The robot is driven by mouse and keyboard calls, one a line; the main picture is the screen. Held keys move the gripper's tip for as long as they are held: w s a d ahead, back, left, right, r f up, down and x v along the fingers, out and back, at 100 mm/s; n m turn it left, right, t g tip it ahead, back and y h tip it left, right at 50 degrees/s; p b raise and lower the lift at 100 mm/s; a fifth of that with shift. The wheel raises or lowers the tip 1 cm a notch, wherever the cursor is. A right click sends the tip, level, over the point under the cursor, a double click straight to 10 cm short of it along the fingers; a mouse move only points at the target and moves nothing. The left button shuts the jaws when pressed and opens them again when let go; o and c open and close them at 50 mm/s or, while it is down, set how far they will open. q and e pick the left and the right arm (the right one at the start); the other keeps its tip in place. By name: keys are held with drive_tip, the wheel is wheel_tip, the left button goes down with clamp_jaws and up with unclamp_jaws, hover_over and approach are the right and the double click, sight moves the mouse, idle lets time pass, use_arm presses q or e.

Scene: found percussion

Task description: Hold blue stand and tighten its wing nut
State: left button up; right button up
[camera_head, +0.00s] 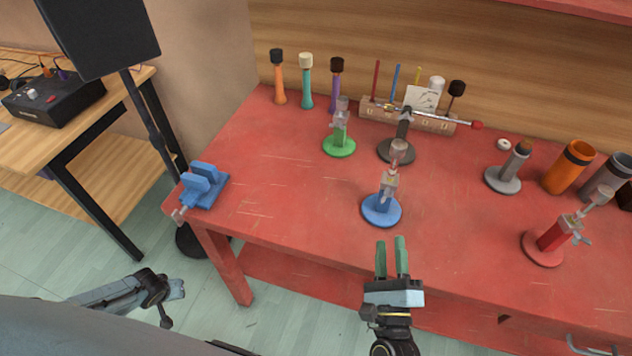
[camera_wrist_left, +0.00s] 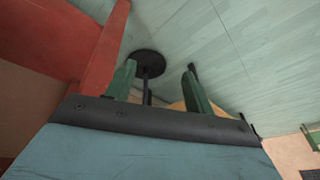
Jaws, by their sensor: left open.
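The blue stand (camera_head: 381,211) is upright on the red table, near the middle of its front part. It has a round blue base, a short blue post and a grey clamp (camera_head: 390,178) on top. Its wing nut is too small to make out clearly. My right gripper (camera_head: 391,241) is in front of the table's front edge, below the blue stand in the picture. Its green fingers point toward the stand, with a gap between them and nothing held. My left gripper (camera_wrist_left: 158,68) shows in the left wrist view with its green fingers wide apart and empty, over the floor.
A green stand (camera_head: 339,146), a dark stand (camera_head: 396,150) and a grey stand (camera_head: 503,179) stand behind. A red stand (camera_head: 543,248) is at right, a blue vise (camera_head: 203,187) at the left corner. The red table (camera_head: 300,205) is bare between vise and blue stand.

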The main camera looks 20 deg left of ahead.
use_arm(q)
drive_tip(key=w+a+r+n+y, duration=0.1)
drive_tip(key=w+a+r+n, duration=0.35)
drive_tip(key=a+r, duration=0.4)
drive_tip(key=w+a+r+n+y, duration=0.1)
drive_tip(key=w+a+r+n, duration=0.2)
drive_tip(key=a+r+n, duration=0.35)
drive_tip(key=w+d+r+m+t+h, duration=0.15)
drive_tip(key=w+d+r+t, duration=0.25)
drive_tip(key=w+d+r, duration=0.45)
drive_tip(key=w+d+r+t+h, duration=0.25)
drive_tip(key=w+d+r, duration=0.25)
drive_tip(key=w, duration=0.6)
drive_tip(key=w+d+r+m+t+h, duration=0.1)
drive_tip(key=w+d+r+t, duration=0.3)
drive_tip(key=w+d+r, duration=0.45)
drive_tip(key=n+t+h, duration=0.5)
drive_tip(key=n, duration=1.3)
approach(396, 149)
drive_tip(key=x, duration=1.1)
drive_tip(key=shift+w+d, duration=0.1)
drive_tip(key=shift+w, duration=0.15)
